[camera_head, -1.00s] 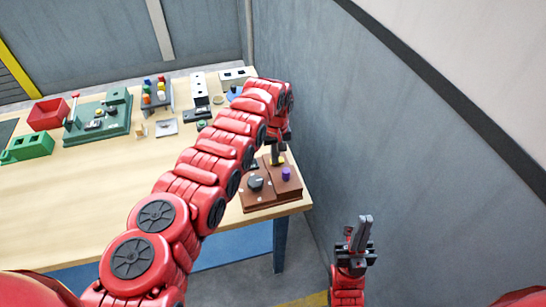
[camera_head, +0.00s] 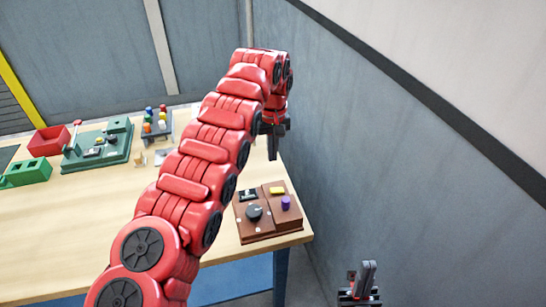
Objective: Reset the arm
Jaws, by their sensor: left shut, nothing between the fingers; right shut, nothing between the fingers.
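My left arm, red and segmented, reaches from the lower left across the table. Its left gripper (camera_head: 273,152) points down, shut and empty, in the air above the table's right edge. A brown block (camera_head: 268,228) with a black knob, a yellow piece and a purple peg sits at the table's near right corner, apart from and below the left gripper. My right gripper (camera_head: 368,272) is at the bottom right, off the table, pointing up, shut and empty.
On the wooden table (camera_head: 60,235) stand a red bin (camera_head: 48,141), a green fixture (camera_head: 97,153), a green block (camera_head: 27,174) and a rack of coloured pegs (camera_head: 158,124). A grey wall (camera_head: 400,150) rises close to the right. The table's left front is clear.

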